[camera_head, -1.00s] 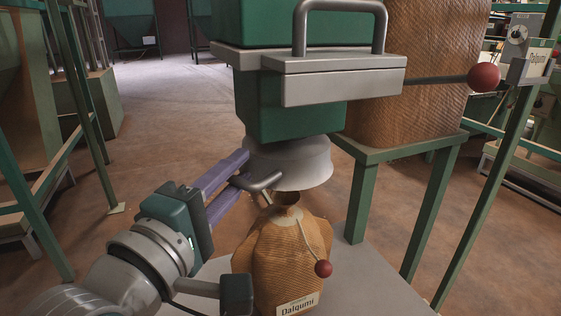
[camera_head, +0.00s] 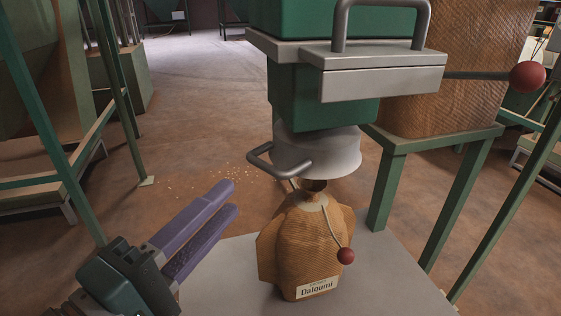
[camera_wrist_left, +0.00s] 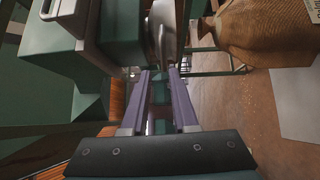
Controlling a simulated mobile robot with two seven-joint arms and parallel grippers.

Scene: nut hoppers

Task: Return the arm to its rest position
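My left gripper (camera_head: 230,198) points up and to the right from the lower left of the head view. Its two purple fingers lie side by side with a gap and nothing between them. In the left wrist view the gap between the fingers (camera_wrist_left: 160,74) is also empty. The gripper is left of a tan sack (camera_head: 300,242) labelled "Dalqumi" and apart from it. The sack stands upright under the grey spout (camera_head: 318,153) of a green hopper (camera_head: 322,97). It also shows upper right in the wrist view (camera_wrist_left: 262,32). My right gripper is not in view.
A grey bar handle (camera_head: 280,163) juts left beside the spout, near the fingertips. The sack stands on a grey surface (camera_head: 385,277). Green frames (camera_head: 455,205) stand on both sides. Small pale bits (camera_head: 240,176) lie on the brown floor, which is open behind.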

